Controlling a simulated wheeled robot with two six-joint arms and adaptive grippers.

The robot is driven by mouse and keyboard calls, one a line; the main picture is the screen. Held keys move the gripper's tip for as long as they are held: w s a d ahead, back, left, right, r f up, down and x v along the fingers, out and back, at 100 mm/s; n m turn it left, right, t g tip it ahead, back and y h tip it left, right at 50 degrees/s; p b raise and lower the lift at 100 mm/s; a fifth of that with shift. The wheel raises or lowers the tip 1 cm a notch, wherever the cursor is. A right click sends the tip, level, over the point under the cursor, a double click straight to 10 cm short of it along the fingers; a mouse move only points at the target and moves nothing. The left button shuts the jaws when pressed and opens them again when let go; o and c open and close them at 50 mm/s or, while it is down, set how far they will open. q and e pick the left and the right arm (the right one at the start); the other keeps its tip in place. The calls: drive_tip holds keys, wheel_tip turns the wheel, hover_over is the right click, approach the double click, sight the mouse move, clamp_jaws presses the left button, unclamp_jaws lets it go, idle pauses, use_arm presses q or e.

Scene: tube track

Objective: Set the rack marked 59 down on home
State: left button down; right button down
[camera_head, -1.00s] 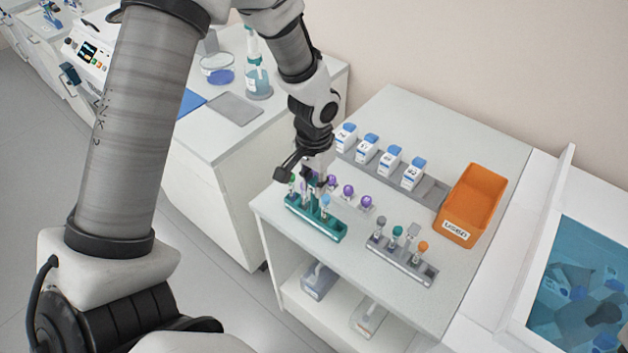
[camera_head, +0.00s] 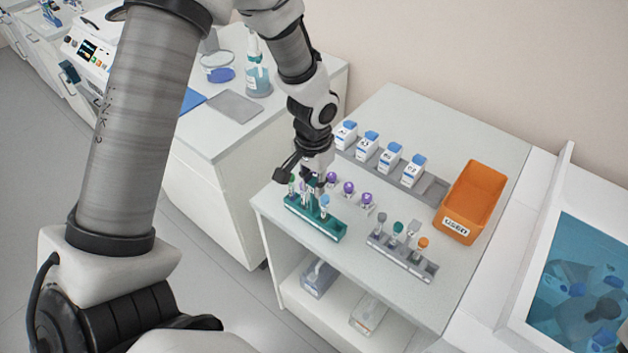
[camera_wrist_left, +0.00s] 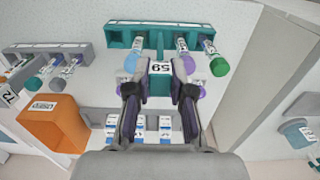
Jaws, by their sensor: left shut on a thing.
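The rack marked 59 is teal (camera_head: 330,231) and stands near the front left of the white table in the head view, with several capped tubes in it. In the left wrist view its teal bar (camera_wrist_left: 150,25) lies at the top, and its 59 label (camera_wrist_left: 161,68) faces the camera. My left gripper (camera_wrist_left: 160,85) is shut on the rack at the labelled part, and it also shows above the rack in the head view (camera_head: 312,190). Whether the rack touches the table is hard to tell. No place marked home is readable. My right gripper is not in view.
A grey rack (camera_head: 402,258) with several tubes stands to the right. Purple-capped tubes (camera_head: 348,188) stand just behind the teal rack. A grey tray (camera_head: 432,190) with blue-capped bottles and an orange bin (camera_head: 474,200) marked USED are farther back. The table's front edge is close.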

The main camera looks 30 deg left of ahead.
use_arm(q)
drive_tip(key=shift+f, duration=0.2)
drive_tip(key=shift+f, duration=0.25)
idle(0.3)
drive_tip(key=c, duration=0.9)
unclamp_jaws()
drive_tip(key=shift+c, duration=0.2)
drive_tip(key=shift+r, duration=0.1)
wheel_tip(320, 180, up, 12)
